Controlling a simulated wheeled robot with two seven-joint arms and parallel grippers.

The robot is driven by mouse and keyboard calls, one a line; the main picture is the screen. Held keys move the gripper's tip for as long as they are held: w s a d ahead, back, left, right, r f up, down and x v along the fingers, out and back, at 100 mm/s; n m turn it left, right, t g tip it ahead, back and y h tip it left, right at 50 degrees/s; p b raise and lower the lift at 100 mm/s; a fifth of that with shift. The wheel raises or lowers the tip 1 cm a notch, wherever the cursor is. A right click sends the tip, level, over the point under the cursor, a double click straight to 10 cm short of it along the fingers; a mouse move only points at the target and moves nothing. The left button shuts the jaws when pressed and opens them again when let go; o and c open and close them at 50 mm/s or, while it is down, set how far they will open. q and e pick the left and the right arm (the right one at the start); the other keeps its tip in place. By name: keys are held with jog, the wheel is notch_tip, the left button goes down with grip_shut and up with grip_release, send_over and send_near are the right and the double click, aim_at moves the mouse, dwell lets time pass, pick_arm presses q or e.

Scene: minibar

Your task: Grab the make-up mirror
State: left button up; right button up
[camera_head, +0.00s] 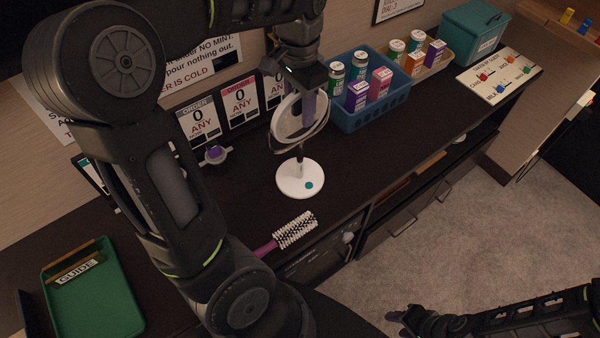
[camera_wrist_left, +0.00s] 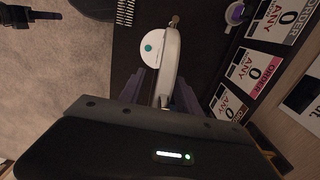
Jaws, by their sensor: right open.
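The make-up mirror (camera_head: 297,181) stands upright on its white round base on the dark counter, with a teal dot on the base. My left gripper (camera_head: 308,104) reaches down from above at the mirror's round head. In the left wrist view the mirror (camera_wrist_left: 169,58) is seen nearly edge-on, between the purple fingers of my left gripper (camera_wrist_left: 163,90). The fingers lie close on both sides of it; whether they press on it I cannot tell. My right gripper (camera_head: 398,323) is open and empty at the lower right, over the carpet, far from the mirror.
A blue basket (camera_head: 376,118) of bottles and boxes stands right of the mirror. A pink-handled hairbrush (camera_head: 294,231) lies at the counter's front edge. Order cards (camera_head: 239,102) lean on the wall behind. A green tray (camera_head: 95,300) is at the lower left.

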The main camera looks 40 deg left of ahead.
pick_arm(q)
jog(key=shift+c, duration=0.2)
grip_shut()
dwell(1.3)
